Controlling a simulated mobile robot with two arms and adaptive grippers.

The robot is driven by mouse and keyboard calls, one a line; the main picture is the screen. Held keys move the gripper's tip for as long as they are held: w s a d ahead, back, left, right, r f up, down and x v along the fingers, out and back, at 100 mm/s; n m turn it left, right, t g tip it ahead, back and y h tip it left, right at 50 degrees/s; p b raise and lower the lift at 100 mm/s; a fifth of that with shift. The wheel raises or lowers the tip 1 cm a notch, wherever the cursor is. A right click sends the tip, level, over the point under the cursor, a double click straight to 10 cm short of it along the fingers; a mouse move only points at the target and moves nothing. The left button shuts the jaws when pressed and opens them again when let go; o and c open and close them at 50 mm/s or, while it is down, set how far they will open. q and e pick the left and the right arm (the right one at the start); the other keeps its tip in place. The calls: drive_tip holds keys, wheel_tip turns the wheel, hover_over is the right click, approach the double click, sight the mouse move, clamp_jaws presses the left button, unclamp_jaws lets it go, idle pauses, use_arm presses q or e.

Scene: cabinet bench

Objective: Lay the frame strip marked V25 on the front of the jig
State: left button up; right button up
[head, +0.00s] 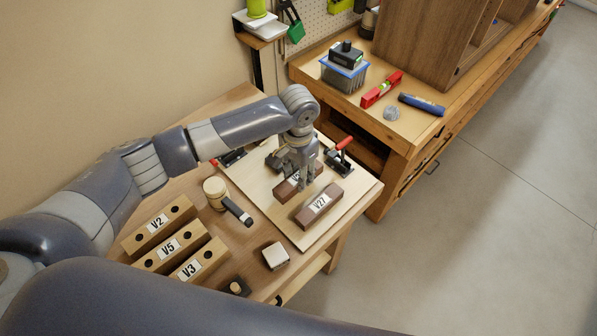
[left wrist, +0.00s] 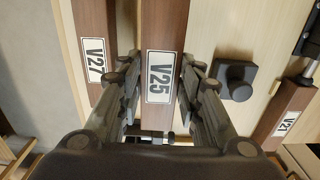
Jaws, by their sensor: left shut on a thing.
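The brown strip V25 (left wrist: 160,75) runs between the two fingers of my left gripper (left wrist: 155,110) in the left wrist view. My left gripper (head: 307,180) is shut on it. In the head view, strip V25 (head: 284,189) is partly hidden by the fingers, over the light jig board (head: 258,187); I cannot tell if it touches the board. The strip V27 (head: 318,206) lies on the board, in front and to the right of V25, about parallel to it. My right gripper is not in view.
Strip V21 (left wrist: 283,115) and a dark knob (left wrist: 237,81) show on the right in the left wrist view. A red-handled clamp (head: 341,152) stands at the board's back right. Wooden blocks V2, V5 (head: 172,246) and V3, a mallet (head: 215,193) and a pale block (head: 276,255) lie left and front.

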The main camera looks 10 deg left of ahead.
use_arm(q)
drive_tip(key=shift+f, duration=0.25)
idle(0.3)
drive_tip(key=shift+f+p, duration=0.45)
drive_tip(key=shift+f, duration=0.2)
idle(0.9)
drive_tip(key=shift+f+p, duration=0.3)
drive_tip(key=shift+f, duration=0.75)
idle(1.0)
drive_tip(key=o, duration=1.4)
wheel_tip(320, 180, up, 5)
drive_tip(key=p, duration=0.5)
drive_tip(key=shift+r+p, duration=0.1)
drive_tip(key=shift+p, duration=0.2)
drive_tip(key=shift+r+p, duration=0.6)
drive_tip(key=shift+r, duration=0.35)
